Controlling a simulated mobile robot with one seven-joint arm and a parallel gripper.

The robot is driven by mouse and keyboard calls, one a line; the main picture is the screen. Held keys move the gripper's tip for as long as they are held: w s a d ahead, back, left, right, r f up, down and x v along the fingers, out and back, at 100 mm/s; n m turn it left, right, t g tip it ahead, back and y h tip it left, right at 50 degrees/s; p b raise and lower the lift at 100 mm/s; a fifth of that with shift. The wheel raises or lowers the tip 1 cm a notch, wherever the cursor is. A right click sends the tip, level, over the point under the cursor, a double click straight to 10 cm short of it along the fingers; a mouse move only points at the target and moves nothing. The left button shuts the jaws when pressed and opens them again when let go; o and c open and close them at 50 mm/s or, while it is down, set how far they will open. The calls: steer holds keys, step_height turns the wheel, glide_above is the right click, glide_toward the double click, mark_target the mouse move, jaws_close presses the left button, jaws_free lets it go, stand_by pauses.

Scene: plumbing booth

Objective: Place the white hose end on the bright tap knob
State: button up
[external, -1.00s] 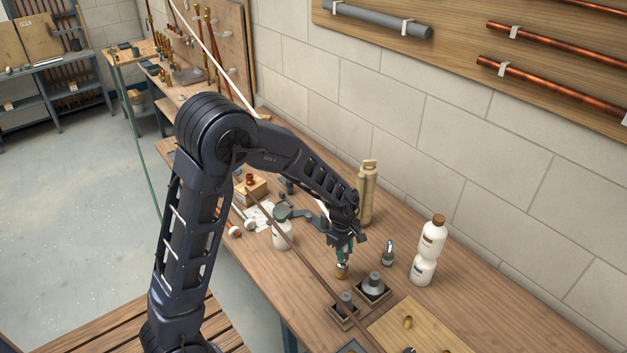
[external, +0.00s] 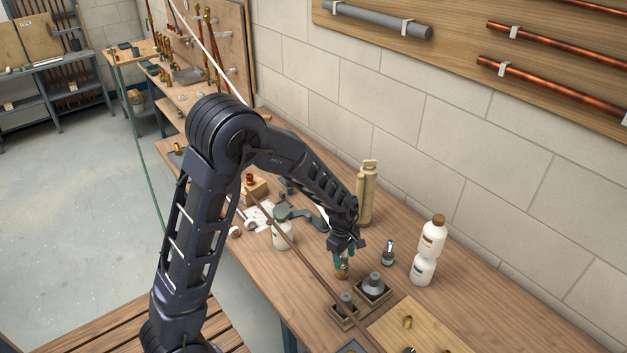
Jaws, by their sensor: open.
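My gripper (external: 342,262) is open, pointing down over the middle of the bench. A small brass-coloured piece (external: 342,274) shows at its fingertips; I cannot tell whether it sits between them or just below. A small bright metal fitting with a dark base (external: 388,253) stands upright just right of my gripper; it may be the tap knob, but I cannot be sure. A thin white line (external: 212,45), possibly the hose, runs down from the top and passes behind my arm. A short white piece shows beside my wrist. The white hose end cannot be made out.
A white bottle (external: 428,252) stands to the right. Grey fittings in dark square holders (external: 373,286) lie just in front of my gripper. A beige double cylinder (external: 367,192) stands behind it. A long brown bar (external: 310,262) crosses the bench.

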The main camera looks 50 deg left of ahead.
steer(key=r, duration=0.4)
steer(key=a+r, duration=0.1)
steer(key=r, duration=0.7)
steer(key=shift+s+a+r, duration=0.1)
steer(key=shift+s+a, duration=0.1)
steer(key=s+d+r+m+t, duration=0.2)
steer(key=s+r+m, duration=0.9)
steer(key=s, duration=0.5)
steer(key=s+r+m+t, duration=0.1)
steer(key=s+m, duration=0.3)
steer(key=s, duration=0.4)
steer(key=s+d+r+m+t+y, duration=0.1)
steer(key=s+r+m, duration=0.1)
steer(key=s+m, duration=0.3)
steer(key=shift+s+r, duration=0.3)
steer(key=shift+s, duration=1.05)
